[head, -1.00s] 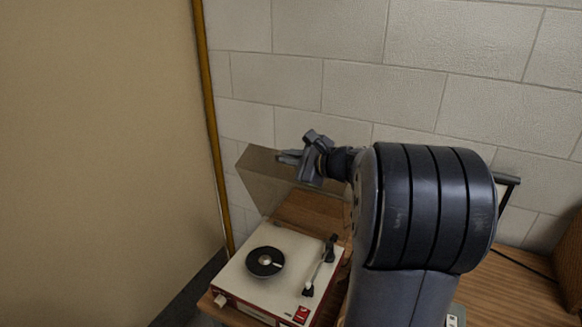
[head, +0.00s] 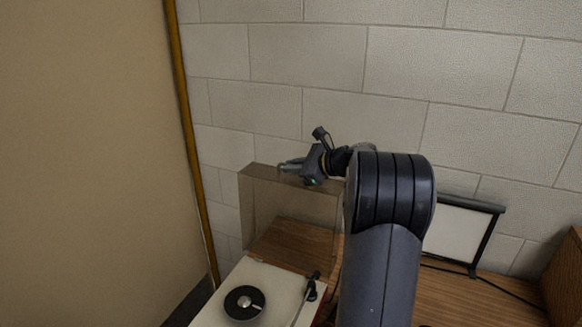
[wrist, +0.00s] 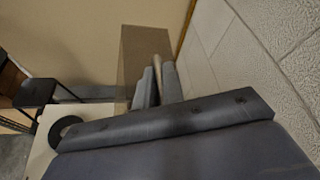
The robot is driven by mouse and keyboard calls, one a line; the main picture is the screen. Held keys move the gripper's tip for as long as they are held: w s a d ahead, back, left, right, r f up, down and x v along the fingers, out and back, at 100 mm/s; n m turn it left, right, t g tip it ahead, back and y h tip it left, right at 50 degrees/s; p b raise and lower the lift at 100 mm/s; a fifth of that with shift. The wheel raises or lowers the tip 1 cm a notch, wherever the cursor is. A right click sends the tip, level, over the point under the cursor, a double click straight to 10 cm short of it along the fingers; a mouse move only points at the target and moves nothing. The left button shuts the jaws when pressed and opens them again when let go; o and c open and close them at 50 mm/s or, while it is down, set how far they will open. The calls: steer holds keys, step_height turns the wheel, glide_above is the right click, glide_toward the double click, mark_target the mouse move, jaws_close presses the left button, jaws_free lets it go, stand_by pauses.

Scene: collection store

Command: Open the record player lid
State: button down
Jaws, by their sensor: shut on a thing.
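The record player (head: 262,278) stands on a wooden surface, with a cream top, a black record (head: 244,303) and a dark tonearm (head: 310,290). Its clear, brownish lid (head: 262,210) stands raised, about upright, at the player's back near the wall. My gripper (head: 284,166) is at the lid's top edge, shut on it. In the wrist view the lid (wrist: 140,52) rises beyond my gripper (wrist: 158,80), and part of the record (wrist: 62,130) shows at lower left. My arm hides the right part of the lid and player.
A block wall (head: 310,60) stands close behind the lid. A beige panel (head: 80,150) with a yellow-brown edge is at the left. A framed white board (head: 455,232) stands on the wooden top at the right. A dark stool (wrist: 38,92) shows in the wrist view.

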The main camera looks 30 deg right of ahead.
steer(key=shift+f, duration=0.25)
steer(key=c, duration=1.8)
jaws_free()
steer(key=shift+c, duration=0.2)
steer(key=o, duration=0.3)
steer(key=shift+r, duration=0.15)
step_height(320, 180, up, 4)
steer(key=b, duration=0.3)
glide_above(325, 187)
steer(key=p+x, duration=0.3)
steer(key=x, duration=0.8)
steer(key=shift+s, duration=0.1)
